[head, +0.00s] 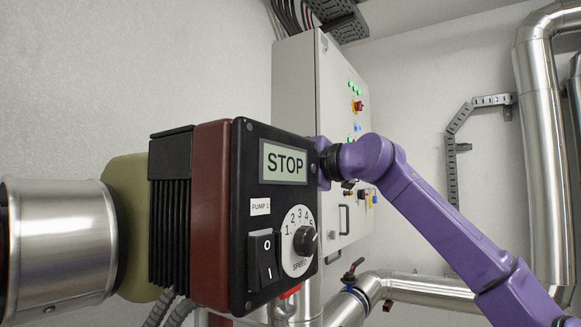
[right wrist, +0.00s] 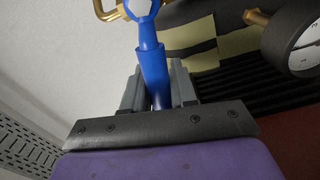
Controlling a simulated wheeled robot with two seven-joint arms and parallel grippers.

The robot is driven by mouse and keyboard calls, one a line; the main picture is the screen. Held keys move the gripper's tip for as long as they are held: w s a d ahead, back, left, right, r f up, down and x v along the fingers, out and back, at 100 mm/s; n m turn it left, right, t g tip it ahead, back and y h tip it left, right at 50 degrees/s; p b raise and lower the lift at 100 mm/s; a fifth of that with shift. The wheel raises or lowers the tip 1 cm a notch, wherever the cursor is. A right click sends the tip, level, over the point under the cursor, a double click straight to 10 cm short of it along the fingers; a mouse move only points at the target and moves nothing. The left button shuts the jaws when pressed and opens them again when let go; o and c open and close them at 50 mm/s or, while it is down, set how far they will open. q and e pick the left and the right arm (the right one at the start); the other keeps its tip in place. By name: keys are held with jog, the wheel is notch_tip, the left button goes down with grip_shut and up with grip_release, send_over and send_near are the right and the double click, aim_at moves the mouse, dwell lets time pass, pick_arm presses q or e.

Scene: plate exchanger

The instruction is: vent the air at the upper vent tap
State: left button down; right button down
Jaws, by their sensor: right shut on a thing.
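In the right wrist view, a blue lever handle (right wrist: 152,68) runs up from between my fingers to a blue hub at the top edge. Brass tap parts (right wrist: 107,12) show beside the hub, and I take this to be the vent tap. My right gripper (right wrist: 157,88) is shut on the blue handle, with a grey finger on each side. In the head view, my purple right arm reaches behind the pump control box, which hides the fingers and the tap. My left gripper is not in view.
The pump control box (head: 268,218) reads STOP and stands close in front. A grey cabinet (head: 295,90) with lit buttons is behind it. A silver pipe (head: 545,150) rises at the right. In the right wrist view, a round gauge (right wrist: 305,50) sits near the handle at upper right.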

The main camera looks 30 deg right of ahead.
jog(key=shift+f+n+b, duration=0.45)
jog(key=shift+f+n, duration=0.15)
jog(key=shift+n, duration=0.5)
jog(key=c, duration=1.1)
grip_release()
jog(key=shift+o, duration=0.6)
jog(key=shift+w, duration=0.25)
jog(key=shift+w+f, duration=0.2)
jog(key=shift+w, duration=0.1)
jog(key=b+v, duration=0.4)
jog(key=v, duration=0.6)
jog(key=shift+s, duration=0.25)
